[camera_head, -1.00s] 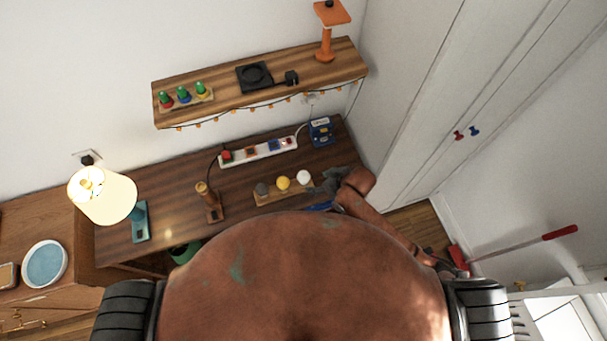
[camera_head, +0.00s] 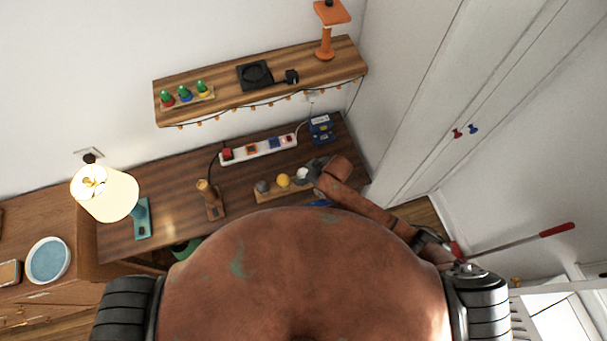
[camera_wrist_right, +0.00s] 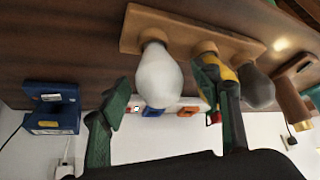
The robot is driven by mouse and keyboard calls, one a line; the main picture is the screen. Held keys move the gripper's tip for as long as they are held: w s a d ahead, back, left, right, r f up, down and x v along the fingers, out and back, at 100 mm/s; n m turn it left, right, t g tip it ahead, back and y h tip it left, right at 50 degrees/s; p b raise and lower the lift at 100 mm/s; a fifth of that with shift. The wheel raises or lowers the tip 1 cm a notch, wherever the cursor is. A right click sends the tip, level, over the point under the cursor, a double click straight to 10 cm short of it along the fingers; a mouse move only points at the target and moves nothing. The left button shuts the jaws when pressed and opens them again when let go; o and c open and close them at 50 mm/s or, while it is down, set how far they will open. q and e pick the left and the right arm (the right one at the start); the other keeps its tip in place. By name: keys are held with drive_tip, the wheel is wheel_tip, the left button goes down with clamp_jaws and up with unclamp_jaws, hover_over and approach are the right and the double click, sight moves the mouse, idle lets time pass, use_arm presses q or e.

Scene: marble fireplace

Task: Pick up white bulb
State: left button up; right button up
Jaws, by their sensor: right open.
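The white bulb (camera_wrist_right: 158,76) stands in a wooden holder (camera_wrist_right: 130,32) beside a yellow bulb (camera_wrist_right: 228,73) and a grey bulb (camera_wrist_right: 257,88). My right gripper (camera_wrist_right: 165,110) is open in the right wrist view. The white bulb shows between its two green fingers, with a gap on the left side; the right finger partly covers the yellow bulb. I cannot tell whether either finger touches a bulb. In the head view the right gripper (camera_head: 314,168) is at the right end of the holder and partly hides the white bulb (camera_head: 302,174). My left gripper is not in view.
A white power strip (camera_head: 260,148) and a blue box (camera_head: 321,128) are behind the holder on the dark desk (camera_head: 240,184). A wooden shelf (camera_head: 220,95) hangs above. A lit lamp (camera_head: 108,194) stands at the left. A white cabinet wall (camera_head: 400,110) rises at the right.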

drive_tip(key=shift+f, duration=0.1)
drive_tip(key=shift+c, duration=0.7)
drive_tip(key=c, duration=1.1)
